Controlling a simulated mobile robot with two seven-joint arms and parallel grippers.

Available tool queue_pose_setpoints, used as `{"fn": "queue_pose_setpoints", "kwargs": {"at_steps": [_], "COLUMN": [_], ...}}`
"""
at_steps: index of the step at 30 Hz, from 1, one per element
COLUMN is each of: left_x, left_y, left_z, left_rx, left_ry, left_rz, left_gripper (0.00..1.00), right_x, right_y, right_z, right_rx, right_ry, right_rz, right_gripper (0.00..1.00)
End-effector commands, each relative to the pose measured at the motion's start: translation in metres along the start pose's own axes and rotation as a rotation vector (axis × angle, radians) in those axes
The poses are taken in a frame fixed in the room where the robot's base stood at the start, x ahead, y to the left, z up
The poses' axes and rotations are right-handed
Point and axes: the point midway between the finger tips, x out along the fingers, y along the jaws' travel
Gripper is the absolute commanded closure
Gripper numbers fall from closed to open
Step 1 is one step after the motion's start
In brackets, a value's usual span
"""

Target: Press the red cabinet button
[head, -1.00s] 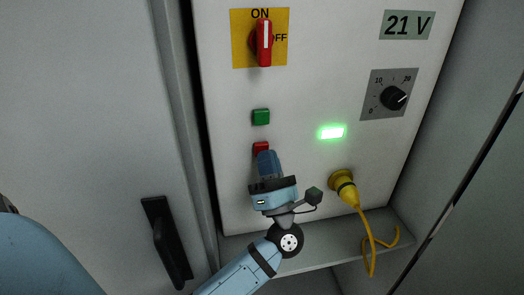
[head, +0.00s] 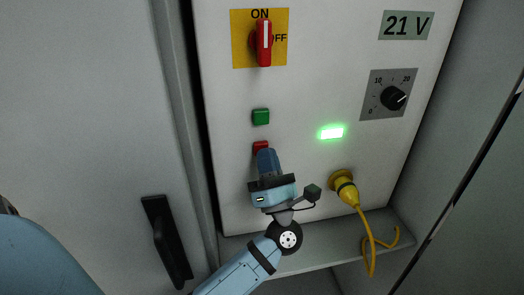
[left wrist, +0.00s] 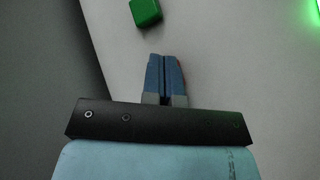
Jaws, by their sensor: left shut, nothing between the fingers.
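The red button (head: 260,146) sits on the white cabinet panel, below the green button (head: 261,117). Its lower part is hidden behind my left gripper (head: 266,153). The left gripper is shut and empty, its blue fingertips at the red button in the head view; whether they touch it I cannot tell. In the left wrist view the shut fingers (left wrist: 164,60) point at the panel, with the green button (left wrist: 145,12) above them. My right gripper is not in view.
The panel also carries a red ON/OFF switch (head: 264,44), a black dial (head: 393,97), a 21 V display (head: 406,26) and a lit green lamp (head: 331,132). A yellow plug (head: 343,187) with a hanging cable is right of my gripper. A black door handle (head: 167,240) is at left.

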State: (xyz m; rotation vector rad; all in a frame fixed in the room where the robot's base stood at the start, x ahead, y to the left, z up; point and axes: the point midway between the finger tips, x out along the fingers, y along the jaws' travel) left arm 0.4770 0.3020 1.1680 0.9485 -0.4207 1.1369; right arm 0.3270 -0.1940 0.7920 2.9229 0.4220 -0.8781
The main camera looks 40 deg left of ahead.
Motion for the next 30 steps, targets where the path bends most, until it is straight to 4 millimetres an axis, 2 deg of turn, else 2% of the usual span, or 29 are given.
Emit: {"fn": "queue_pose_setpoints", "kwargs": {"at_steps": [30], "left_x": [0.0086], "left_y": [0.0], "left_z": [-0.0024], "left_rx": [0.002], "left_ry": [-0.004], "left_rz": [0.013], "left_gripper": [1.0], "right_x": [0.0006], "right_y": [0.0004], "right_z": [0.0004], "right_rx": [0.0], "right_ry": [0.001], "right_rz": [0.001], "right_gripper": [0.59]}}
